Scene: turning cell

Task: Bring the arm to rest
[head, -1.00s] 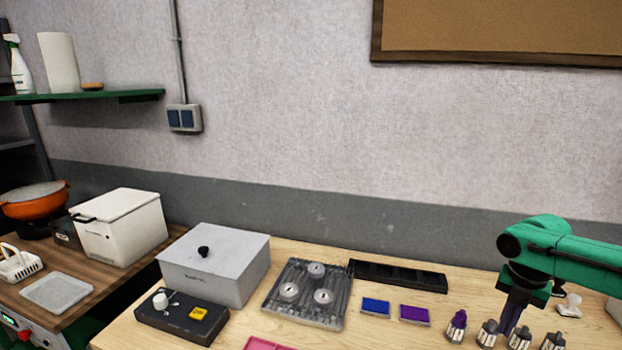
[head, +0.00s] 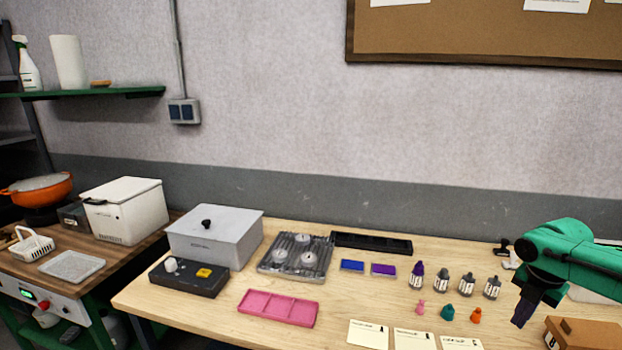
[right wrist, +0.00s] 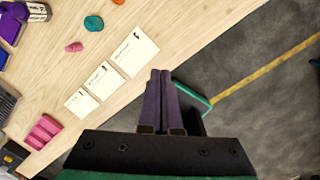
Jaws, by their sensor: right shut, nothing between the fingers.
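My right arm comes in from the right in the head view. Its gripper (head: 522,312) points down over the right part of the wooden table (head: 215,310), left of a brown box. In the right wrist view the two dark purple fingers of the right gripper (right wrist: 160,75) lie together with nothing between them. Below them in that view are the table edge and the grey floor. My left gripper is not in view.
Several small bottles (head: 441,280) and small coloured pieces (head: 447,313) stand left of the gripper. White cards (head: 415,340) lie at the front edge. A brown box (head: 590,335) is close on the right. A pink tray (head: 278,307) and grey box (head: 215,238) stand farther left.

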